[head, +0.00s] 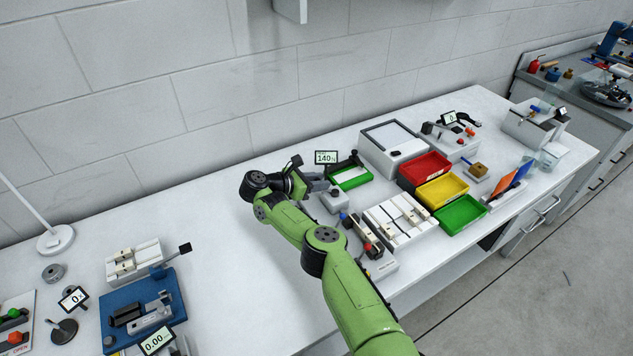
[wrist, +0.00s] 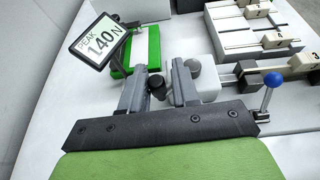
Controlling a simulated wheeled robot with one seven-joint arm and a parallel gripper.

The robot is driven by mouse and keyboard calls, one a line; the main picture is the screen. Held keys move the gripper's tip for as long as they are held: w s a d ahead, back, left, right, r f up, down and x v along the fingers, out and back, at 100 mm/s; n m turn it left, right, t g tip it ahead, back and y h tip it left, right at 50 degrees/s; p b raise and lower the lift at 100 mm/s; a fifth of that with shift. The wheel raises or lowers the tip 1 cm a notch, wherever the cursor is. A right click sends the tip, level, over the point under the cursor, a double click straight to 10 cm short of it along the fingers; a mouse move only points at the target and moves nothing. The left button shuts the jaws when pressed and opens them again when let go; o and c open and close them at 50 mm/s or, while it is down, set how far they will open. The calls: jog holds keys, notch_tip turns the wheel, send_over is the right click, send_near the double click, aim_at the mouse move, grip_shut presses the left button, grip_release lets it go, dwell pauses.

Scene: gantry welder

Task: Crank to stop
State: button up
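My gripper (wrist: 158,88) reaches in over the bench, with its two grey fingers apart. A dark round knob (wrist: 157,86) shows between them, closer to the left finger; a small gap seems to show on the right, and firm contact cannot be told. The knob looks like a crank grip, but its arm is hidden. Beside the fingers is a force gauge display (wrist: 101,40) reading PEAK 140 N, which also shows in the head view (head: 326,158). A green-based fixture (wrist: 145,48) stands behind it. In the head view my gripper (head: 316,183) is small and partly hidden.
A light grey block (wrist: 208,86) with a dark knob stands right of the fingers. A blue-ball lever (wrist: 273,79) is close on the right. Red (head: 425,167), yellow (head: 442,190) and green (head: 460,212) bins stand further right.

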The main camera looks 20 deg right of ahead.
jog(key=p+v, duration=0.2)
jog(key=v, duration=1.3)
jog(key=shift+a+p, duration=0.3)
